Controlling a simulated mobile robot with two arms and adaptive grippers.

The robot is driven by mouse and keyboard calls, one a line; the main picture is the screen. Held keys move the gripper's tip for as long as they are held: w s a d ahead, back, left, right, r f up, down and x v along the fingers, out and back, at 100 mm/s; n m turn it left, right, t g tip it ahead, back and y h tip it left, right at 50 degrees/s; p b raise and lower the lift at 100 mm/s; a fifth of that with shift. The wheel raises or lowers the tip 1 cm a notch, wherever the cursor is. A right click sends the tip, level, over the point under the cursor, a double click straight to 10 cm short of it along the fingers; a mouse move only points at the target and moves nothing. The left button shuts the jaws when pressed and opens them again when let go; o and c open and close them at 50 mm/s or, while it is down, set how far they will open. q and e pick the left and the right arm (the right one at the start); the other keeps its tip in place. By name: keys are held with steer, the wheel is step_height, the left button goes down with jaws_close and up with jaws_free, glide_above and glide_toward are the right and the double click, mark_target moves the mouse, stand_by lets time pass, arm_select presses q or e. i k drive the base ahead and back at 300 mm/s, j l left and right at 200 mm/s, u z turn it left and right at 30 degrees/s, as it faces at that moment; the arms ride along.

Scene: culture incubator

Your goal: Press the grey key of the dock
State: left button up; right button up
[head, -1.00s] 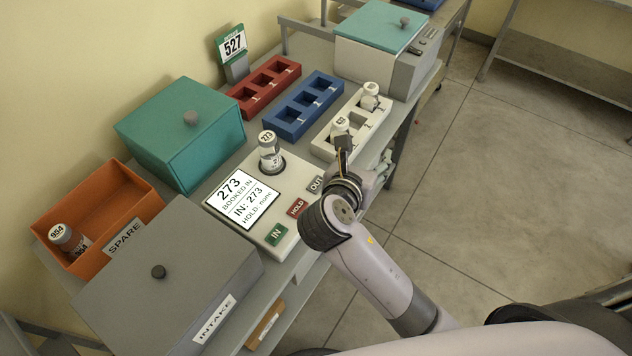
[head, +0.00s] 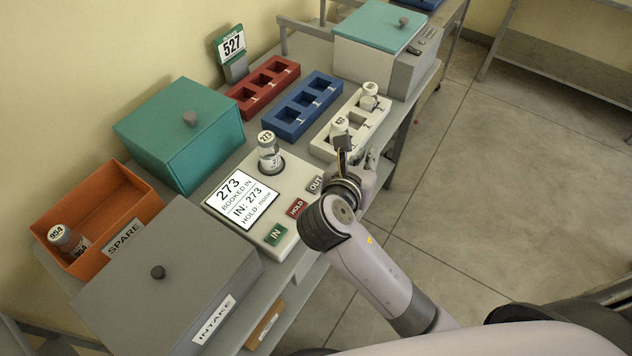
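The white dock (head: 240,232) stands on the bench, with a screen (head: 240,198) reading "273 BOOKED IN, IN: 273, HOLD: none". Its grey OUT key (head: 315,184) is at the right end of a row with the red HOLD key (head: 297,207) and green IN key (head: 275,234). A jar (head: 269,150) labelled 273 stands upright in the dock's round socket. My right gripper (head: 343,145) is beyond and right of the grey key, in front of the white rack. Its fingers are seen nearly edge-on, so their opening is unclear. My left gripper is out of view.
The white rack (head: 374,122) holds jars, one partly hidden by my gripper. Blue (head: 309,103) and red (head: 262,88) racks look empty. Around are a teal box (head: 170,130), an orange SPARE bin (head: 140,198) with jar 954, and a grey INTAKE box (head: 165,290).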

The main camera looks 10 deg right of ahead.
mark_target(315, 184)
steer(key=l+u, duration=0.75)
steer(key=l, duration=0.2)
steer(key=i, duration=0.05)
